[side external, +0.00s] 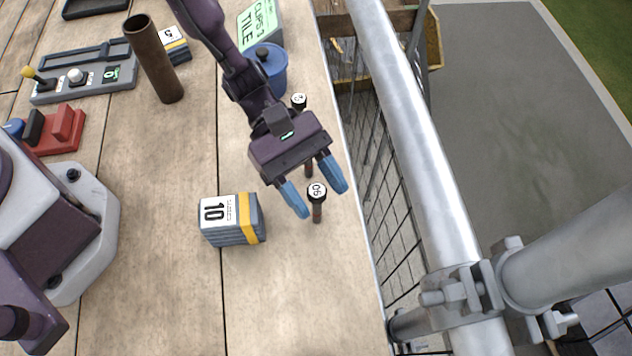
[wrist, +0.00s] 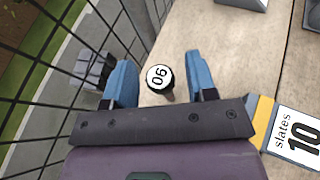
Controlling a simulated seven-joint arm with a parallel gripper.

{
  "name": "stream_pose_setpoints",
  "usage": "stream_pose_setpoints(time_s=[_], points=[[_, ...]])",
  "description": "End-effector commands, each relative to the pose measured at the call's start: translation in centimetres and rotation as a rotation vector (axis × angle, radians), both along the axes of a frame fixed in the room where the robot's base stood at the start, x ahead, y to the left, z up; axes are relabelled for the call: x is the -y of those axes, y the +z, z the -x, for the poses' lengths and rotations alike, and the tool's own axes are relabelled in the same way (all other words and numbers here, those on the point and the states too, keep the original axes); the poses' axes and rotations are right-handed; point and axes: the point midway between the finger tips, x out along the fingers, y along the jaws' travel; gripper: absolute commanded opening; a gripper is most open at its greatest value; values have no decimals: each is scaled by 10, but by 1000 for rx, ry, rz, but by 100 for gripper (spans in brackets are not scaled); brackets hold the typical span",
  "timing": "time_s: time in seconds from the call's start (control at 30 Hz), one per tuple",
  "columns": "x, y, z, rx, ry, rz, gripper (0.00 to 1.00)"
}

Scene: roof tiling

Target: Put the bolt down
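A bolt with a black head and a white label reading 06 or 90 (side external: 317,191) stands upright on the planks, its brown shank below the head. It also shows in the wrist view (wrist: 159,76), between the two blue fingers with a gap on each side. My gripper (side external: 322,203) is open and empty, pointing down at the bolt's place; in the wrist view its fingertips (wrist: 159,60) are spread wide. Another black-headed bolt with a white label (side external: 299,101) is behind my gripper, partly hidden. A brown shank (side external: 308,168) shows just behind the fingers; its head is hidden.
A slate stack marked 10 (side external: 230,222) sits close left of my gripper. Mesh and a metal rail (side external: 410,130) edge the right side. The front planks are clear.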

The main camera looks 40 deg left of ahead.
Motion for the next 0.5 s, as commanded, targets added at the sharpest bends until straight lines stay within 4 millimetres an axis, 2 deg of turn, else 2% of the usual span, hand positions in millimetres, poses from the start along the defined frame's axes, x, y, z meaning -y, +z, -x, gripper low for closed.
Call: stream_pose_setpoints(time_s=[0.17,0.27,0.5], points=[[0,3,0,1,0,-1,52],[0,14,0,3,-2,0,52],[-47,33,-17,3,6,0,52]])
